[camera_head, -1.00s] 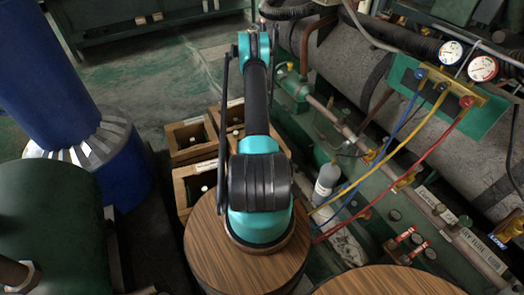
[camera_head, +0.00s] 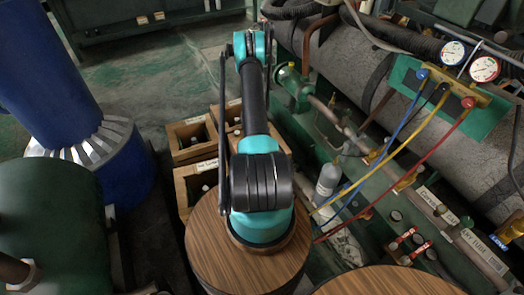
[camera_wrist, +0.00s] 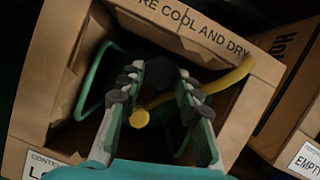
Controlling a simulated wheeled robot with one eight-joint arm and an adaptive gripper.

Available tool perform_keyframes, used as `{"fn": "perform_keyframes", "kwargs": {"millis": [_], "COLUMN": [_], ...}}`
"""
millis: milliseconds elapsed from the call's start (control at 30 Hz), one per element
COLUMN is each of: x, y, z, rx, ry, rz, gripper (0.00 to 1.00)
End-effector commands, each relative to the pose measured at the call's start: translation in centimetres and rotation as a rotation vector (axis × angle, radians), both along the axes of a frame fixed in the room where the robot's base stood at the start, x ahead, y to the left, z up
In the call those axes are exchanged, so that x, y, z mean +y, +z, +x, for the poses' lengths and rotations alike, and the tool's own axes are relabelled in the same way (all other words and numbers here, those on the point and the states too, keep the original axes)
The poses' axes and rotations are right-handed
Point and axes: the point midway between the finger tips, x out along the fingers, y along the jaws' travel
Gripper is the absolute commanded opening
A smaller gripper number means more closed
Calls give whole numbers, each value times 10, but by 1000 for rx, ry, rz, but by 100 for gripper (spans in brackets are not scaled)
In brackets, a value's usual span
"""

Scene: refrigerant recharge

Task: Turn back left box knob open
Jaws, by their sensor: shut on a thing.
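In the head view, the back left box (camera_head: 187,152) is an open brown carton on the floor, left of my arm, with a small light top inside. My arm hides my gripper there. In the wrist view, my gripper (camera_wrist: 159,82) reaches down into an open carton (camera_wrist: 40,88) marked "COOL AND DRY". Its two fingers are shut on a dark round knob (camera_wrist: 161,72) between their tips. Green curved handles (camera_wrist: 92,78) of a cylinder stand around it. A round yellow end (camera_wrist: 140,117) shows between the fingers. The knob's turn angle cannot be told.
A yellow hose (camera_wrist: 230,78) lies at the carton's right side. A neighbouring carton (camera_wrist: 289,90) with an "EMPTY" label stands to the right. In the head view, a gauge manifold (camera_head: 450,90) with coloured hoses is at the right, and a blue column (camera_head: 60,70) at the left.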

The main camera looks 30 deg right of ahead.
Motion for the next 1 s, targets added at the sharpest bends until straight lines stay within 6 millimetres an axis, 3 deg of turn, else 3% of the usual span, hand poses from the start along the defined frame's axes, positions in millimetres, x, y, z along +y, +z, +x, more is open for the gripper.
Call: {"fn": "perform_keyframes", "kwargs": {"millis": [67, 100, 267, 667, 1000], "x": [-1, -1, -1, 0, 3], "y": [0, 0, 0, 7, 64], "z": [1, 1, 1, 3, 27], "rx": [-2, -2, -2, -1, -2], "ry": [0, 0, 0, -1, 0], "rz": [-2, -2, -2, -1, -1], "gripper": [5, 35, 54, 55, 55]}}
